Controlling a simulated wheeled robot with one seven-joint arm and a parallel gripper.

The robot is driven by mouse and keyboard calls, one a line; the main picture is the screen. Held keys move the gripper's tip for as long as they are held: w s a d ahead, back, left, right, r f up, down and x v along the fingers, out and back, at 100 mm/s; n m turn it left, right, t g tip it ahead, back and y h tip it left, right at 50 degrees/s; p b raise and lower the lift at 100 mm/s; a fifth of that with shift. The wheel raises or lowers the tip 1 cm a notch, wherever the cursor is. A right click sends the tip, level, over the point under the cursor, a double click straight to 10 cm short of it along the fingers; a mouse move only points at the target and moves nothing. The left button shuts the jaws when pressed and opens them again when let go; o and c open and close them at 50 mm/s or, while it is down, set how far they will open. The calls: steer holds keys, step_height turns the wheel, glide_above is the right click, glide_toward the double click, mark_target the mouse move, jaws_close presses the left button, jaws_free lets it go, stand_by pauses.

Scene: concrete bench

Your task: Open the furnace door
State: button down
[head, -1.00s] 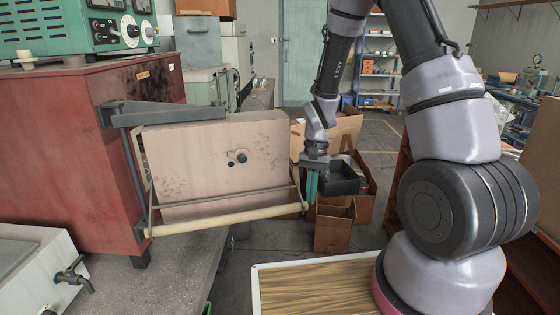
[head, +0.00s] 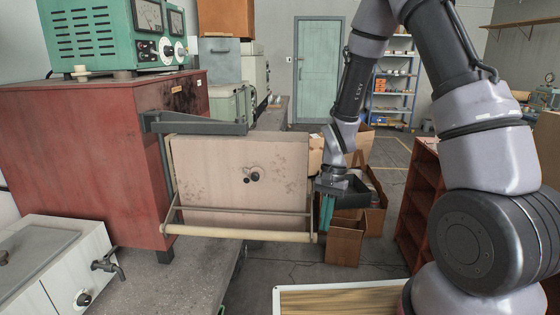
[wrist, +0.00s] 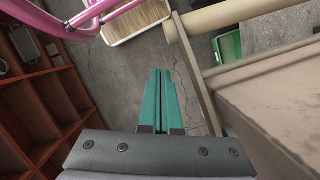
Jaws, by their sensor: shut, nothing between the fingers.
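The furnace (head: 85,150) is a red box on the concrete bench. Its pale, stained door (head: 225,175) hangs from a grey metal bracket (head: 195,125) and stands swung well out to the right of the body; the opening behind it is hidden. A round pale handle bar (head: 240,234) runs along the door's lower edge, and it also shows in the wrist view (wrist: 225,18). My gripper (head: 326,213) is shut and empty, just right of the door's free edge and the bar's end. In the wrist view its teal fingers (wrist: 160,95) are together, left of the handle's metal arm (wrist: 195,72).
A green meter unit (head: 110,35) sits on the furnace. A white basin with a tap (head: 60,265) is at front left. Cardboard boxes (head: 345,240) stand behind my gripper, and a red-brown shelf (head: 420,190) is at right. A white-rimmed tray (head: 335,286) is in front.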

steer(key=w+d, duration=0.3)
step_height(320, 180, up, 17)
steer(key=w+d+t, duration=0.1)
steer(key=d+t, duration=0.1)
steer(key=d, duration=0.1)
steer(key=s+d+r+n+t, duration=0.1)
steer(key=s+d+r+t, duration=0.1)
steer(key=s+r, duration=0.4)
steer(key=s+d+r+t, duration=0.3)
steer(key=s+r+t, duration=0.2)
steer(key=r, duration=0.8)
steer(key=shift+s+n+t+y, duration=0.3)
steer(key=shift+s+n, duration=0.1)
steer(key=shift+s, duration=0.75)
steer(key=shift+d, duration=0.1)
